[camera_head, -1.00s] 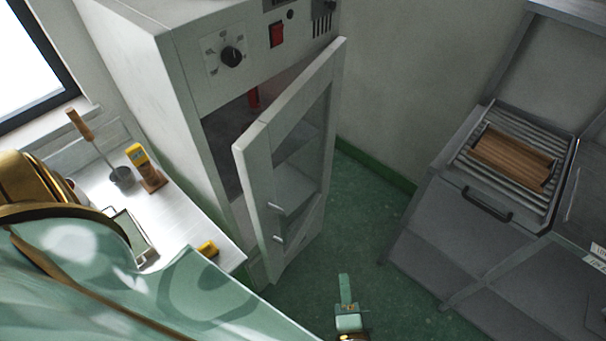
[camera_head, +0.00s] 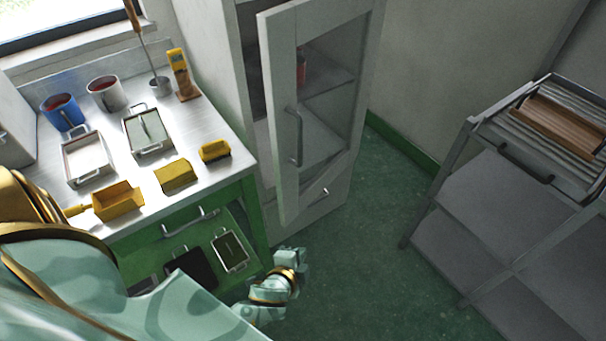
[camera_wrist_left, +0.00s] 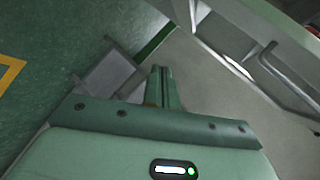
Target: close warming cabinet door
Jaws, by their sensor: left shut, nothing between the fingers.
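The warming cabinet (camera_head: 228,55) stands at the back, left of centre. Its pale framed door (camera_head: 281,130) with a glass pane is ajar, with its free edge swung out toward me. A bar handle (camera_head: 295,135) is on the door. Inside, a shelf and a small red object (camera_head: 301,68) show. My left gripper (camera_head: 290,256) is below the door's lower corner, apart from it, shut and empty. Its closed fingers (camera_wrist_left: 162,88) show in the left wrist view, with a pale panel and bar handle (camera_wrist_left: 285,78) at upper right. My right gripper is not in view.
Green floor (camera_head: 365,215) lies free between the cabinet and the rack.

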